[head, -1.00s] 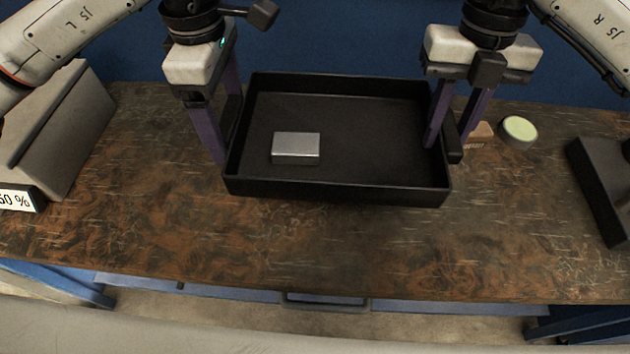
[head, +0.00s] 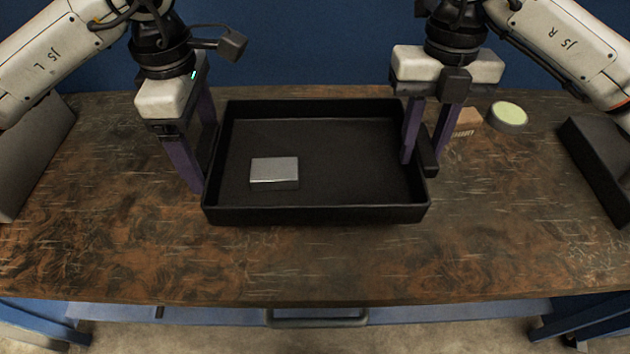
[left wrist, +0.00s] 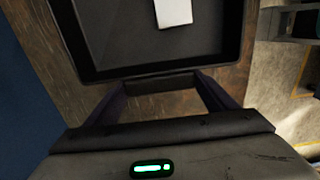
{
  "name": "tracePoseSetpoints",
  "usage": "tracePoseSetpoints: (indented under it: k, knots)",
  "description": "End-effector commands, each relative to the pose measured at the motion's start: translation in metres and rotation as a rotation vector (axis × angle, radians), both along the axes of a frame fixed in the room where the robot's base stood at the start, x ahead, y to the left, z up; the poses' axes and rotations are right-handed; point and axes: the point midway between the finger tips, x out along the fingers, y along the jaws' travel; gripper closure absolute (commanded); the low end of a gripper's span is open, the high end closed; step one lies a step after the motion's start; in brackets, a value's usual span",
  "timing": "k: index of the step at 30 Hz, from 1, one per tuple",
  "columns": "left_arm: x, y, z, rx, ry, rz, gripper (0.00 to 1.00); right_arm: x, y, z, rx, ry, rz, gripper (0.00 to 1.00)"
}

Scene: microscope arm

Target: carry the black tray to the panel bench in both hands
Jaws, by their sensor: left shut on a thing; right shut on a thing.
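The black tray (head: 330,212) is a shallow open box above or on the brown worktop, level as far as I can see. A small silver-grey block (head: 274,170) lies inside it, left of the middle. My left gripper (head: 205,178) is shut on the tray's left side. In the left wrist view the tray's rim (left wrist: 150,70) lies at the fingers, with the pale block (left wrist: 173,12) beyond. Whether the tray touches the worktop is unclear.
The worn brown bench (head: 330,265) fills the view, with clear room in front of the tray. A brown box (head: 467,122) and a round pale-green-topped item (head: 508,115) stand behind right. Dark grey objects stand at the far right (head: 597,160) and far left (head: 35,160).

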Motion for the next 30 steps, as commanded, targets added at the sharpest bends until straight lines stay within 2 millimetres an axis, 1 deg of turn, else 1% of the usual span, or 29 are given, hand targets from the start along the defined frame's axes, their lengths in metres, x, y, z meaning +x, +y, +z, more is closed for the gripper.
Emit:
tracePoseSetpoints:
  k: [8,30]
  knots:
    - [-0.001,-0.001,-0.006,-0.002,0.000,-0.007,0.59,0.001,0.000,-0.007,0.001,-0.004,-0.003,1.00]
    - [-0.001,-0.001,-0.051,-0.002,0.001,-0.007,0.59,0.001,0.000,-0.051,0.001,-0.004,-0.003,1.00]
